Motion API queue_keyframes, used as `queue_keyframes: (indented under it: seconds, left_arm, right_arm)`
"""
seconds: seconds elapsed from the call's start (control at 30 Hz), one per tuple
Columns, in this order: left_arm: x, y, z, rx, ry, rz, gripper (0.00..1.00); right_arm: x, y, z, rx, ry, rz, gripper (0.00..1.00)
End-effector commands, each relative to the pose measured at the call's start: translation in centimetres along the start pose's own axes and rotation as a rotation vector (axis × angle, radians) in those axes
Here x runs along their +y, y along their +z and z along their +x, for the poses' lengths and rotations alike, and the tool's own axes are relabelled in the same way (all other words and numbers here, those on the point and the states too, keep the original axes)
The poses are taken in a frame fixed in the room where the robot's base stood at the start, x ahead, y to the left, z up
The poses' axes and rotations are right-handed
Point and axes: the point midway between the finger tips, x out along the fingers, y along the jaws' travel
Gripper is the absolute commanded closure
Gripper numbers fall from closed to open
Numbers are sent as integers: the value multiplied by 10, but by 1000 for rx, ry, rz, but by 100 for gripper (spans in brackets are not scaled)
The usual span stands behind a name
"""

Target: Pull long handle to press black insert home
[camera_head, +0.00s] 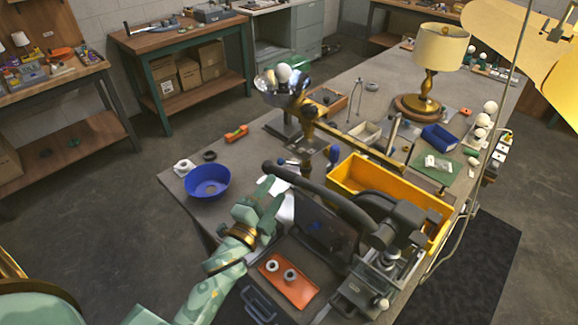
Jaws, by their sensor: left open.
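A black press (392,232) stands at the near right of the bench. Its long black handle (325,192) runs up and left from the press head, and its far end lies beside my left gripper. My left gripper (273,190) is open, at the end of my green arm, close to the handle's left end. I cannot tell whether its fingers touch the handle. I cannot make out the black insert; the area under the press head is small and partly hidden. My right gripper is not in view.
An orange tray (298,292) with two white ring-like parts lies left of the press. A yellow bin (432,208) stands behind it. A blue bowl (207,182) sits at the bench's left edge. A lamp (438,50) and small parts fill the far bench.

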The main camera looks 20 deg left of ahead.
Motion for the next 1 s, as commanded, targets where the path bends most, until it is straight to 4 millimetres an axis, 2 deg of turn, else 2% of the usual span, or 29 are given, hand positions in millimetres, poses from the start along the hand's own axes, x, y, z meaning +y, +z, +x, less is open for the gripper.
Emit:
queue_keyframes:
  seconds: [0.03, 0.1, 0.33, 0.5, 0.77, 0.93, 1.0]
  left_arm:
    - [-2, -1, 15, 1, -3, 1, 52]
    - [-2, -1, 32, 2, -2, 0, 52]
    - [0, 0, 72, 0, 1, -2, 52]
    - [1, 0, 83, -1, 2, -2, 52]
    - [1, 0, 84, -1, 2, -2, 52]
    - [1, 0, 84, -1, 2, -2, 97]
    - [1, 0, 84, -1, 2, -2, 100]
  right_arm:
    - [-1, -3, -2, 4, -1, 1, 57]
    - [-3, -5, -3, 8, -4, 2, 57]
    - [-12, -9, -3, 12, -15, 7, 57]
    - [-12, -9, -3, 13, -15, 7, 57]
    - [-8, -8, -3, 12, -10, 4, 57]
    - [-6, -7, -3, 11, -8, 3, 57]
    - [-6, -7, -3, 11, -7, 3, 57]
